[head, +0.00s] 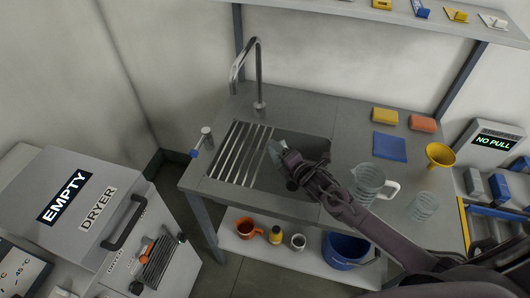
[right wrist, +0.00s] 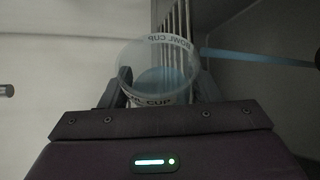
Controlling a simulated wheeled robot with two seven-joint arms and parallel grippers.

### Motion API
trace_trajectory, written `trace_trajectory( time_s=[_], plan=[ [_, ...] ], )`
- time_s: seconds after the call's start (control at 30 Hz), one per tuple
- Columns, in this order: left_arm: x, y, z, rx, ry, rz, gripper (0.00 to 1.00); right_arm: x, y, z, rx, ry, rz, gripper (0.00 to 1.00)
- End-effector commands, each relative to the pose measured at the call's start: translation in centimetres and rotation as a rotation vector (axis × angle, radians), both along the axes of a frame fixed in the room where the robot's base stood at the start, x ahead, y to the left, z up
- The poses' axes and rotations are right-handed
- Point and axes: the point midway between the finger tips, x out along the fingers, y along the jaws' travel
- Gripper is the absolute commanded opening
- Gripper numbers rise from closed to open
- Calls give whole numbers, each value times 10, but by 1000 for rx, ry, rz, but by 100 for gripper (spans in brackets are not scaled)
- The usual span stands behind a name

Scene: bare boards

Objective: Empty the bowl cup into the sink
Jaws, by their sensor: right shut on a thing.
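The bowl cup (right wrist: 183,60) is a clear, round cup with dark lettering on its rim. It sits between the two fingers of my right gripper (right wrist: 163,92), which is shut on it. A bluish tint shows inside it. A pale blue band (right wrist: 255,57) runs from beside its rim to the right; it may be a stream of liquid, but I cannot be sure. In the head view my right gripper (head: 283,158) holds the cup (head: 275,147) over the sink (head: 268,180), just right of the metal slats. My left gripper is not in view.
A tall tap (head: 258,75) stands behind the sink. A clear jug (head: 367,181), a clear beaker (head: 423,206), a yellow funnel (head: 440,155) and sponges (head: 384,116) are on the counter at right. A shelf below holds an orange mug (head: 245,228) and a blue bucket (head: 343,251).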

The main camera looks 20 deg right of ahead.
Motion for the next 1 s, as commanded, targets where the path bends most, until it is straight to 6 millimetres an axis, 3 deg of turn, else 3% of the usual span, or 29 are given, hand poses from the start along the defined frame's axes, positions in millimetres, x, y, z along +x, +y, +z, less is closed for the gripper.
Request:
trace_trajectory(
  time_s=[1.0],
  plan=[
    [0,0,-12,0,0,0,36,-1,-17,9,250,-19,0,33]
  ],
)
